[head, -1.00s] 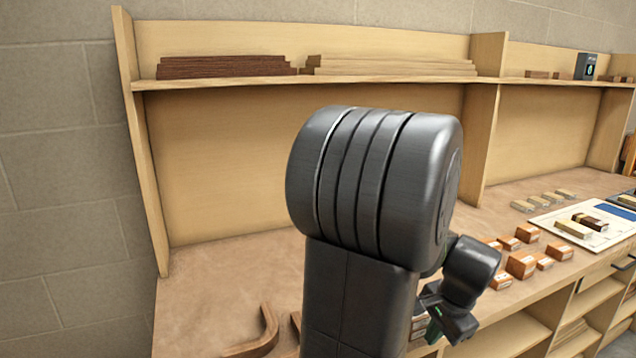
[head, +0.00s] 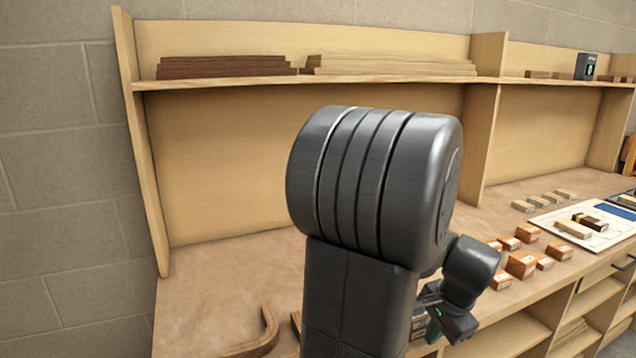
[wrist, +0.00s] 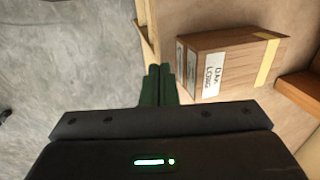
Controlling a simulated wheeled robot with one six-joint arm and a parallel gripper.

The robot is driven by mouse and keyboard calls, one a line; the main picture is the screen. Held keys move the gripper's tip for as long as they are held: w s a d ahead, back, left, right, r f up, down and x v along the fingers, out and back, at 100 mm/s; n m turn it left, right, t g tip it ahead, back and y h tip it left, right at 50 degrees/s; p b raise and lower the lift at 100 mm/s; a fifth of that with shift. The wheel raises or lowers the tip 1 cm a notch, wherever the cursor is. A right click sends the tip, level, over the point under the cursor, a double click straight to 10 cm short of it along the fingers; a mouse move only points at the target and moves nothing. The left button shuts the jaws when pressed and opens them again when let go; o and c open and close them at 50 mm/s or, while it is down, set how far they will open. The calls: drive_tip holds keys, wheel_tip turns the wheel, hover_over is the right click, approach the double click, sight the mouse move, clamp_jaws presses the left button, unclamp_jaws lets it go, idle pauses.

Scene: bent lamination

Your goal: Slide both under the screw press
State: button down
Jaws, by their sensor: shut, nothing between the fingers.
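My gripper (wrist: 160,84) is shut and empty in the wrist view, its two green fingers side by side. It points down by the bench's front edge, beside a wooden block with a white label and a pale yellow band (wrist: 242,57). I cannot tell whether the fingers touch the block. In the head view my arm hides most of the gripper. No screw press shows in either view. A bent wooden piece (head: 268,330) lies on the bench at the lower left, and part of another (head: 296,322) shows beside my arm.
Several orange-brown blocks (head: 522,264) stand on the bench right of my arm. Farther right, a white board (head: 590,241) bears small wood pieces. The shelf above holds dark strips (head: 225,67) and pale strips (head: 390,66). The bench (head: 215,285) is clear at left.

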drive_tip(key=shift+w, duration=0.1)
drive_tip(key=shift+w+a+p, duration=0.75)
drive_tip(key=shift+w+a, duration=0.45)
drive_tip(key=shift+w, duration=1.65)
drive_tip(key=shift+w+a+p, duration=0.7)
drive_tip(key=shift+w+a, duration=0.45)
drive_tip(key=shift+w, duration=1.65)
drive_tip(key=shift+w+a+p, duration=0.75)
drive_tip(key=shift+w+a, duration=0.45)
drive_tip(key=shift+w, duration=1.65)
drive_tip(key=shift+s+d, duration=0.25)
drive_tip(key=shift+s, duration=0.35)
drive_tip(key=shift+s+d, duration=0.25)
drive_tip(key=shift+s, duration=0.4)
drive_tip(key=shift+s+d, duration=0.25)
drive_tip(key=shift+s, duration=0.35)
drive_tip(key=shift+s+d+p+v, duration=0.1)
drive_tip(key=shift+s+p+v, duration=0.1)
drive_tip(key=shift+p+v, duration=1.6)
drive_tip(key=shift+s+d+p+v, duration=0.15)
drive_tip(key=shift+p+v, duration=0.85)
drive_tip(key=shift+v, duration=1.55)
drive_tip(key=shift+f, duration=0.15)
